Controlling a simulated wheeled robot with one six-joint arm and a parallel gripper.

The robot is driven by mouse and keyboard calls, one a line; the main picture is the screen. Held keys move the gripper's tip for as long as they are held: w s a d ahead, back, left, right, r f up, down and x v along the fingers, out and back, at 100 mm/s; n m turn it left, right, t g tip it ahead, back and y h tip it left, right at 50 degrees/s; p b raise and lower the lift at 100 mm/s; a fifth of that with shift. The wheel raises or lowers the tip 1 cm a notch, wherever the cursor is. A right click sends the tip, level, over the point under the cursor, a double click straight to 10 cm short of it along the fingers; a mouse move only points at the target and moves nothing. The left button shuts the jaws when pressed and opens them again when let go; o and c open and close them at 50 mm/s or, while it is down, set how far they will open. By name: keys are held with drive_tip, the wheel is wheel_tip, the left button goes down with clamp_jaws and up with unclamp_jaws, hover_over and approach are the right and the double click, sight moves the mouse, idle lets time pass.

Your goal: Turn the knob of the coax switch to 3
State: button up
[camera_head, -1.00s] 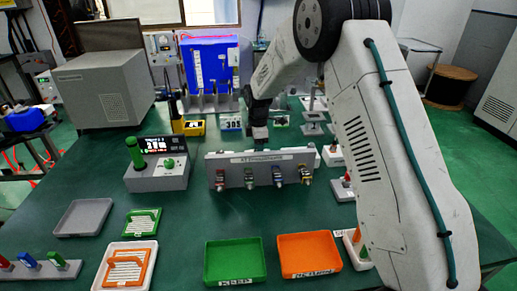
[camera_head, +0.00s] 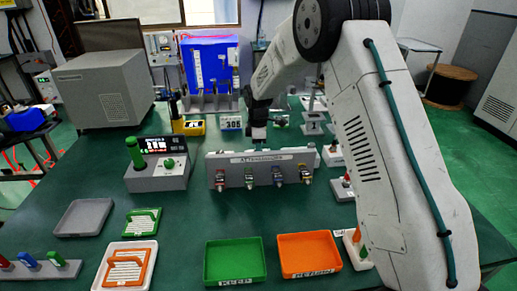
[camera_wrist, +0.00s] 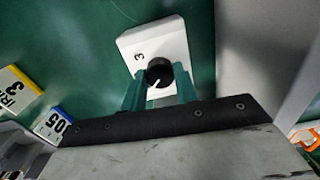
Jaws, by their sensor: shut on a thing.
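The coax switch (camera_wrist: 175,42) is a white box with a black round knob (camera_wrist: 160,70) in the wrist view. A printed 3 shows on its face, up and left of the knob. The knob's white pointer line points down and slightly left in the picture, away from the 3. My gripper (camera_wrist: 159,76) has its two teal fingers closed on the knob, one on each side. Other markings on the switch are hidden by the fingers or not visible. In the head view my gripper (camera_head: 257,132) is behind a grey connector panel, and the switch cannot be made out.
The grey panel (camera_head: 235,170) with several connectors stands in front of my gripper. A device with a green handle (camera_head: 134,152) is to its left. A blue-edged 305 sign (camera_wrist: 53,124) and a yellow-edged sign (camera_wrist: 12,90) lie near the switch. Green (camera_head: 235,280) and orange trays are at the front.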

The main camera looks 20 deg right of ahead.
drive_tip(key=m, duration=1.3)
drive_tip(key=shift+m, duration=0.3)
drive_tip(key=m, duration=0.4)
drive_tip(key=shift+m, duration=0.3)
drive_tip(key=o, duration=1)
drive_tip(key=shift+r, duration=3.95)
